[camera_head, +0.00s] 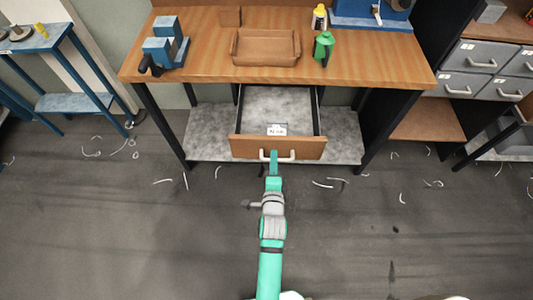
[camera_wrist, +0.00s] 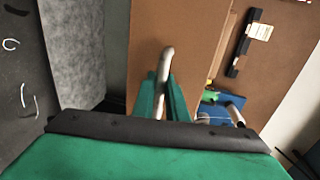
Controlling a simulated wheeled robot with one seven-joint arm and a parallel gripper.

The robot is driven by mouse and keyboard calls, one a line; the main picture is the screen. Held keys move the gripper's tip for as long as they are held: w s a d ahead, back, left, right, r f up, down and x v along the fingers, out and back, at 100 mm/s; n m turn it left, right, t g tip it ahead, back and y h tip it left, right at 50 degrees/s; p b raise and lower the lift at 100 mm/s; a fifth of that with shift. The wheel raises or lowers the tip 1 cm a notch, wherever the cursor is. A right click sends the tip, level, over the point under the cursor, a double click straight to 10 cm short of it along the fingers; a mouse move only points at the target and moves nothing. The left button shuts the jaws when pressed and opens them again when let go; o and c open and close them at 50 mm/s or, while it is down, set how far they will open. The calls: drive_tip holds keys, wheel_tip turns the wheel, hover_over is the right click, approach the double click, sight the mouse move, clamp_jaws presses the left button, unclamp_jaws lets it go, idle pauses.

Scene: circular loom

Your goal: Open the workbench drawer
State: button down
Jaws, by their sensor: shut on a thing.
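The workbench (camera_head: 400,72) has a wooden top and dark legs. Its drawer (camera_head: 240,146) is pulled well out, and I can see into its grey interior. A small labelled item (camera_head: 277,130) lies inside near the front. My gripper (camera_head: 274,158) is shut on the drawer's pale bar handle (camera_head: 290,157) near its middle. In the wrist view my gripper's green fingers (camera_wrist: 164,98) are around the handle (camera_wrist: 166,64), in front of the brown drawer front (camera_wrist: 145,35).
Grey drawers (camera_head: 470,70) stand at the right and a blue stand (camera_head: 65,102) at the left. Pale scraps litter the otherwise open floor.

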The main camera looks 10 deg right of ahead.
drive_tip(key=shift+s+d, duration=0.1)
drive_tip(key=shift+s, duration=0.05)
drive_tip(key=c, duration=2)
unclamp_jaws()
drive_tip(key=shift+c, duration=0.2)
drive_tip(key=v, duration=1)
drive_tip(key=shift+s, duration=0.4)
drive_tip(key=s+a+r+n+y, duration=0.1)
drive_tip(key=s+a+r+n, duration=0.1)
drive_tip(key=s+n, duration=0.5)
drive_tip(key=s+a+r+n+y, duration=0.1)
drive_tip(key=s+a+r+n, duration=0.1)
drive_tip(key=s+a+n, duration=0.2)
drive_tip(key=s+a+r+n+y, duration=0.1)
drive_tip(key=s+a+n, duration=0.3)
drive_tip(key=s+n, duration=0.5)
drive_tip(key=shift+s+r+n+y, duration=0.3)
drive_tip(key=shift+s+r, duration=0.6)
